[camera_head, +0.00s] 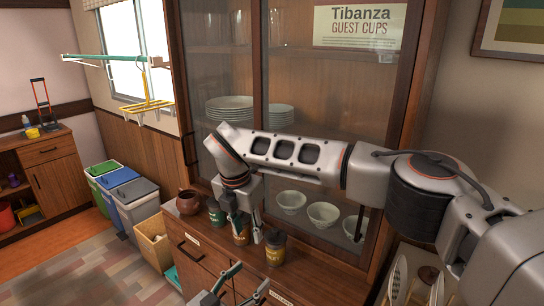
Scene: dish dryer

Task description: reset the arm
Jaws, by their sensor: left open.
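My right arm (300,155) reaches in from the right, across the front of the glass cabinet. Its gripper (247,232) points down over the wooden counter with its fingers apart. An orange-brown cup (240,239) stands at its fingers, partly hidden by them; I cannot tell whether they touch it. My left gripper (249,281) is at the bottom edge, in front of the drawers, open and empty. Only its fingers and part of its body show.
White bowls (291,201) and stacked plates (229,106) are in the cabinet. A dish rack (397,280) is at lower right. Bins (137,200) stand left.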

